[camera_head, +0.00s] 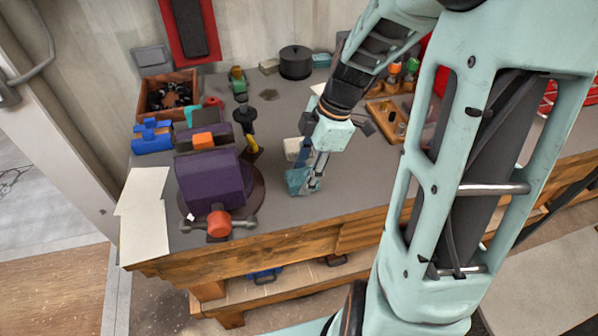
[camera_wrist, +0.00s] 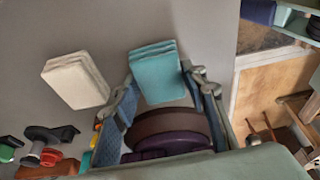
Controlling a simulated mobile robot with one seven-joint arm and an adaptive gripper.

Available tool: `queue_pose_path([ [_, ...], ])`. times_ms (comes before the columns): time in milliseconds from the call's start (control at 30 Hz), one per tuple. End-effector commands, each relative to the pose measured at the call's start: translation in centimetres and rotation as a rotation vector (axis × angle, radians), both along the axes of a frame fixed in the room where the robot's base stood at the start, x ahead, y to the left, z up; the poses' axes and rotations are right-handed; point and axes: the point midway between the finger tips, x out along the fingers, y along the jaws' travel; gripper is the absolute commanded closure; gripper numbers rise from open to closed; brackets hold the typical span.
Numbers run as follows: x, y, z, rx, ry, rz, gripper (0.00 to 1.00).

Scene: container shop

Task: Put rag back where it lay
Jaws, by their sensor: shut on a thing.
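A teal-blue folded rag (camera_wrist: 156,72) is between the fingertips of my gripper (camera_wrist: 163,80) in the wrist view. In the head view, my gripper (camera_head: 310,184) points down at the front middle of the bench, shut on the blue rag (camera_head: 297,181). The fingers hide part of the rag there. A white folded rag (camera_wrist: 75,80) lies on the bench beside it, apart from the fingers; it also shows behind the blue rag in the head view (camera_head: 292,147). I cannot tell whether the blue rag touches the grey bench top (camera_head: 283,111).
A purple vise (camera_head: 212,180) with a red-ended handle stands left of my gripper. White sheets (camera_head: 144,214) lie at the bench's left edge. A black pot (camera_head: 296,62) stands at the back, and a wooden tray of small pieces (camera_head: 384,110) at the right. The bench's wooden front edge is close.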

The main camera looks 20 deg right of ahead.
Motion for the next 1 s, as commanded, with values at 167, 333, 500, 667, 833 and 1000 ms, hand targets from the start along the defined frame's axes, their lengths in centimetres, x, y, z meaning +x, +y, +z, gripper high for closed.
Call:
queue_pose_path([
  [167,0.0,0.0,0.0,0.000,-0.001,0.000,0.83],
  [333,0.0,0.0,-0.4,0.000,0.000,0.000,0.83],
  [500,0.0,0.0,-0.3,0.000,0.000,0.001,0.45],
  [667,0.0,0.0,-0.3,0.000,0.000,0.001,0.43],
  [833,0.0,0.0,-0.1,0.000,0.000,0.001,0.43],
  [1000,0.1,-0.5,1.5,-0.003,-0.006,-0.002,0.43],
])
